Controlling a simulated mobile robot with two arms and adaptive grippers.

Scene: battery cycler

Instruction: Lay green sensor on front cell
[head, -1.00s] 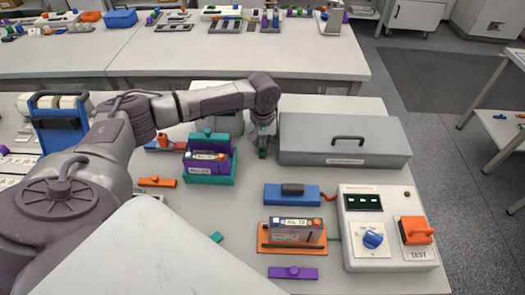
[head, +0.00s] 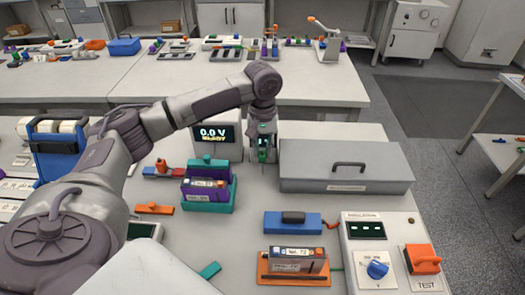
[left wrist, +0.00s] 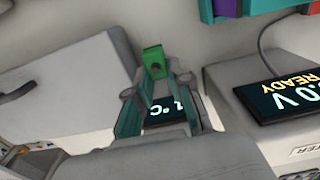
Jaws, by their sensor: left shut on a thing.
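The green sensor (head: 263,154) is held between the fingertips of my left gripper (head: 263,146), left of the large grey box. In the left wrist view it shows as a green block (left wrist: 154,62) between the fingertips (left wrist: 155,78). The front cell (head: 298,261), with a blue-and-orange top and a white label, stands upright in an orange holder (head: 293,278) at the front of the table. The gripper is well behind that cell. My right gripper is in neither view.
The grey box (head: 345,165) lies right of the gripper. A 0.0 V READY display (head: 215,136) and a teal holder (head: 208,205) with a purple-sided cell are to its left. A blue block (head: 292,223) and a tester with an orange switch (head: 422,259) are near the front cell.

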